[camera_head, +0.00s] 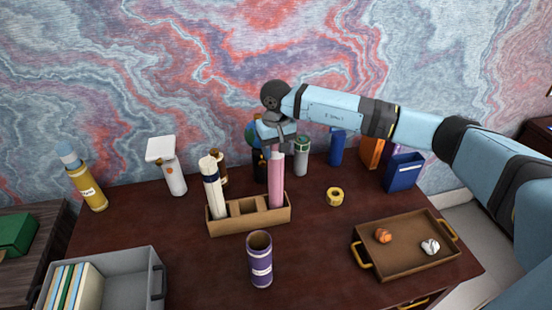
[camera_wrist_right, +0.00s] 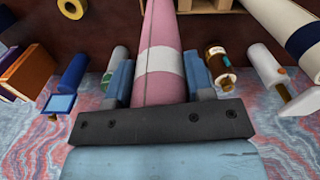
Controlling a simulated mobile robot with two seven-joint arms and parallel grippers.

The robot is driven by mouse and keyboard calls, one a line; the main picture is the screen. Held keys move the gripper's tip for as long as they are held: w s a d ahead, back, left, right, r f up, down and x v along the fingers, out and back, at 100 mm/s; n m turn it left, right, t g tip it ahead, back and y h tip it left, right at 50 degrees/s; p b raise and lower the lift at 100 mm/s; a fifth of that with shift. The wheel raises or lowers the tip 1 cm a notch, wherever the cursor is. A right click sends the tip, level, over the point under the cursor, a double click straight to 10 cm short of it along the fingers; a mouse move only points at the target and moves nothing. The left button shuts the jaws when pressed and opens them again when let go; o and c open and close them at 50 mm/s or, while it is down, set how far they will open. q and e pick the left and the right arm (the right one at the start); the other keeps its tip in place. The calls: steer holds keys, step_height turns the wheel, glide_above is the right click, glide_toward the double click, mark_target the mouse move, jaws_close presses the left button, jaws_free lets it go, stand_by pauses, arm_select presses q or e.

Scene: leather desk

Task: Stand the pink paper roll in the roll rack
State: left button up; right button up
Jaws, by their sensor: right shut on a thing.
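The pink paper roll (camera_head: 276,182) stands upright at the right end of the wooden roll rack (camera_head: 230,226), with its lower end down in the right compartment. It also shows in the right wrist view (camera_wrist_right: 159,28), with a white band between the fingers. My right gripper (camera_head: 277,140) is shut on its upper part from above and behind. Whether the roll's foot touches the rack floor is hidden. A white roll (camera_head: 212,190) stands in the rack's left compartment. The middle compartment looks empty. My left gripper is not in view.
A purple tube (camera_head: 260,262) stands in front of the rack. A brown tray (camera_head: 401,262) with two crumpled balls is at the right, a grey bin (camera_head: 130,292) at front left. Yellow tape (camera_head: 335,196) lies right of the rack. Several bottles and boxes line the back.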

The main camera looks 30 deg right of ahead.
mark_target(276, 162)
step_height(276, 162, down, 4)
steer(key=shift+f+p, duration=0.1)
steer(key=shift+p, duration=0.35)
steer(key=shift+f, duration=0.2)
steer(key=o, duration=1.2)
steer(key=shift+o, duration=0.2)
